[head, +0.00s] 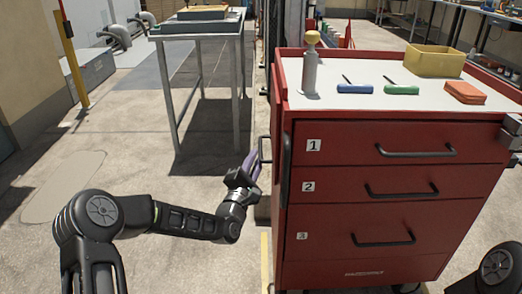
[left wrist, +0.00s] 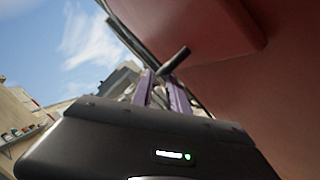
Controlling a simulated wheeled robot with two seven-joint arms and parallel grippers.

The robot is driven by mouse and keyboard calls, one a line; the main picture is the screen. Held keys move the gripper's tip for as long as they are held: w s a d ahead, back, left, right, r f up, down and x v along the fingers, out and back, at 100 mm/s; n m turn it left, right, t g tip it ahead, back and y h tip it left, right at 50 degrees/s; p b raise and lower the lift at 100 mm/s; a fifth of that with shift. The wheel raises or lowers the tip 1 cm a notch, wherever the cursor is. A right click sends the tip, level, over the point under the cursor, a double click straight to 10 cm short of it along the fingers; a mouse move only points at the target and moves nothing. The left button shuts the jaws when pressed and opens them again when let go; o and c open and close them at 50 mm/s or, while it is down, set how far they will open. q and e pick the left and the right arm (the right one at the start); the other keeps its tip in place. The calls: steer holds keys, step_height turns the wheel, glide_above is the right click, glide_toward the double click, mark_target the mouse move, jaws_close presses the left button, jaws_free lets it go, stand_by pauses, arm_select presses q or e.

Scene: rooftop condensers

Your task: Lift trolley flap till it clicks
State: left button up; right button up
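The red trolley (head: 390,215) stands at the right of the head view, with three numbered drawers. At its left side a dark bar handle (head: 265,149) sticks out, seemingly on the flap, which I see almost edge-on hanging down the side (head: 285,170). My left gripper (head: 252,167), with purple fingers, is just below and left of this handle. In the left wrist view the fingers (left wrist: 163,92) are apart, with the dark bar (left wrist: 174,61) at their tips. I cannot tell whether they touch it. The right gripper is out of view.
On the trolley top stand a grey cylinder with a tan knob (head: 310,72), blue (head: 355,88) and green (head: 401,89) tools, an orange block (head: 464,93) and a yellow bin (head: 433,60). A metal table (head: 203,30) stands behind left. Floor around my left arm is clear.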

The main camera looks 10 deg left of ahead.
mark_target(261, 147)
arm_select(q)
steer(key=b+x, duration=0.1)
steer(key=x, duration=0.4)
steer(key=shift+w, duration=0.2)
jaws_close()
steer(key=shift+d, duration=0.1)
stand_by(1.1)
